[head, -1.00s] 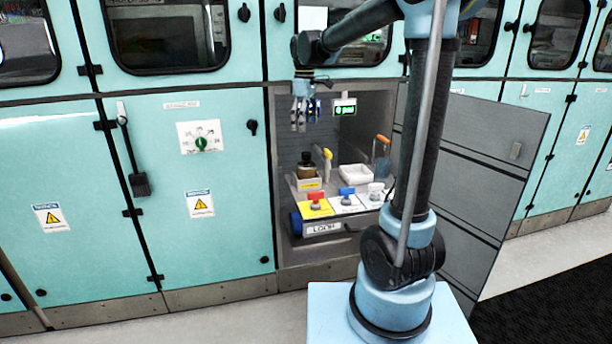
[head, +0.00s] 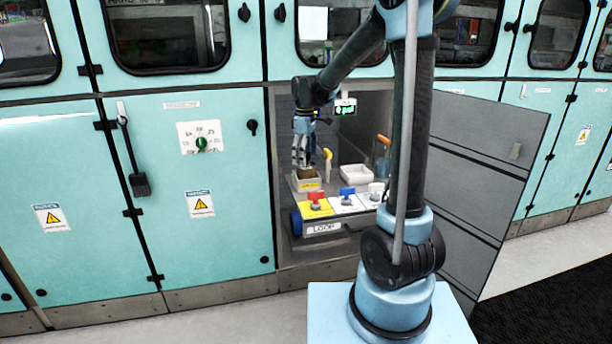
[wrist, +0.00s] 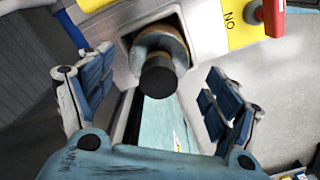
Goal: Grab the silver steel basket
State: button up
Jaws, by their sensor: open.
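A round grey metallic piece with a brown rim and a dark knob (wrist: 158,72) sits in a square well in the wrist view. It may be the silver steel basket, but I cannot tell for sure. In the head view its brown side (head: 308,172) shows inside the cabinet, partly behind my fingers. My gripper (head: 302,163) points down just above it. In the wrist view, my open fingers (wrist: 155,95) are spread to the left and right of the knob, apart from it and holding nothing.
A yellow handle (head: 328,155), a white tray (head: 357,174) and an orange-handled vessel (head: 383,150) stand right of my gripper. A panel with red, blue and white knobs (head: 342,203) is in front. The grey open door (head: 480,150) bounds the right.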

aim_at(310, 171)
jog(key=shift+w+d+f, duration=0.1)
jog(key=shift+d+f, duration=0.05)
jog(key=shift+f, duration=2.2)
jog(key=c, duration=1.3)
